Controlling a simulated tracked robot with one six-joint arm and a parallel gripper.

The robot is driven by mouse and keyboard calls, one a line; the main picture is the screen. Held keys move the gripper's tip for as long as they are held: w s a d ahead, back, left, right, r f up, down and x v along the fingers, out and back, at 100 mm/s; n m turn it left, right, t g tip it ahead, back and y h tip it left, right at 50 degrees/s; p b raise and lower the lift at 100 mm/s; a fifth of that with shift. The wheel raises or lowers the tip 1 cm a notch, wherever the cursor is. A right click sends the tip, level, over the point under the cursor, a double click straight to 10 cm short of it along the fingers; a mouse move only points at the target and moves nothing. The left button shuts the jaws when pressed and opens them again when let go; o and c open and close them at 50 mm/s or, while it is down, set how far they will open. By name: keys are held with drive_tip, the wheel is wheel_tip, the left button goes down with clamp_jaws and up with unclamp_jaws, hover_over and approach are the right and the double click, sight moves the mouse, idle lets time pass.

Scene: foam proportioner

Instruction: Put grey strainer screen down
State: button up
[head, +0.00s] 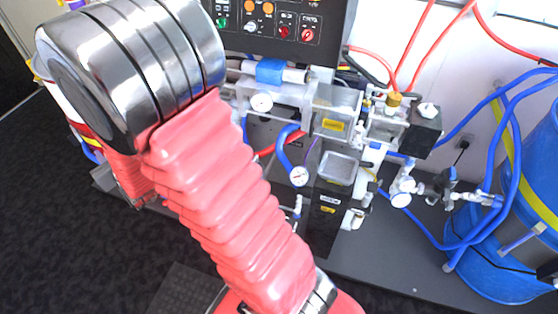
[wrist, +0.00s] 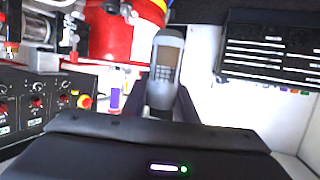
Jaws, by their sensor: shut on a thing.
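In the wrist view, my gripper (wrist: 164,100) is shut on a grey handheld device (wrist: 166,47). The device is long and rounded, with a brownish display and a small keypad, and it stands out beyond the dark fingers. Its lower end is hidden between the fingers. I see no mesh on it, and I cannot make out a strainer screen for certain in either view. In the head view my arm crosses the picture, and my gripper and the held device do not show.
The proportioner block (head: 335,123) with gauges, valves and hoses stands on a dark bench. A blue drum (head: 500,245) is at the right. A control panel (wrist: 40,108) is at the left in the wrist view, with a red vessel (wrist: 118,33) behind and a black rack (wrist: 268,47) at the right.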

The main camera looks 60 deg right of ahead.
drive_tip(key=s+d+f+m+g+h, duration=0.25)
drive_tip(key=s+d+m+h, duration=0.2)
drive_tip(key=d, duration=0.55)
drive_tip(key=s+d+f+m+g+h, duration=0.2)
drive_tip(key=s+d+m+g+h, duration=0.15)
drive_tip(key=s+d, duration=0.45)
drive_tip(key=s+d+f+m+g+h, duration=0.2)
drive_tip(key=s+d+m+g+h, duration=0.1)
drive_tip(key=d, duration=0.9)
drive_tip(key=s+d+f+m+g, duration=0.1)
drive_tip(key=s+d+m+g, duration=0.2)
drive_tip(key=s, duration=0.6)
drive_tip(key=s+d+f+m+g+y, duration=0.1)
drive_tip(key=s+m+g, duration=0.3)
drive_tip(key=s, duration=0.6)
drive_tip(key=s+d+f+m+g, duration=0.3)
drive_tip(key=s+g, duration=0.3)
drive_tip(key=s, duration=0.4)
drive_tip(key=shift+d+f+m, duration=0.2)
drive_tip(key=shift+d+m, duration=0.6)
drive_tip(key=shift+d, duration=0.05)
drive_tip(key=shift+s, duration=0.1)
drive_tip(key=x, duration=0.3)
drive_tip(key=f+x, duration=0.1)
drive_tip(key=x, duration=0.3)
drive_tip(key=f+x, duration=0.1)
drive_tip(key=x, duration=0.3)
drive_tip(key=shift+a, duration=0.25)
